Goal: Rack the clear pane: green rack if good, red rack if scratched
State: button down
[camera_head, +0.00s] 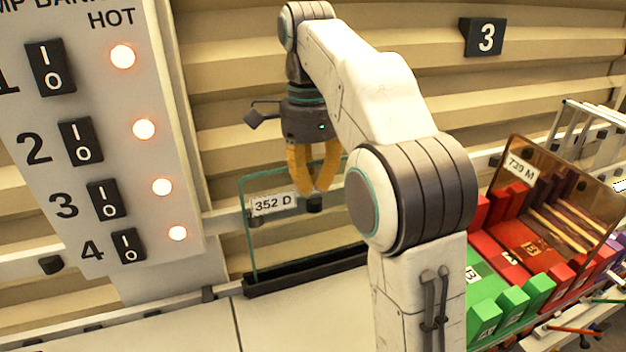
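The clear pane (262,235), with a greenish edge and the label "352 D", stands upright in a black slotted holder (305,279) on the pale ledge. My gripper (317,188) points down at the pane's upper right part. Its yellow fingers overlap the top edge in the picture, and their tips are close together. I cannot tell whether they grip the glass. My arm hides the pane's right side. No scratch can be made out from here. Green rack blocks (513,300) and red rack blocks (513,268) stand at the right, partly behind my arm.
A brown tinted pane (560,200) labelled "739 M" leans over the red blocks. Purple blocks (600,262) lie further right. A switch panel (100,150) with several lit lamps stands at the left.

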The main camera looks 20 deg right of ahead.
jog(key=shift+w, duration=0.15)
jog(key=c, duration=1.3)
grip_release()
jog(key=shift+c, duration=0.2)
jog(key=shift+f, duration=0.1)
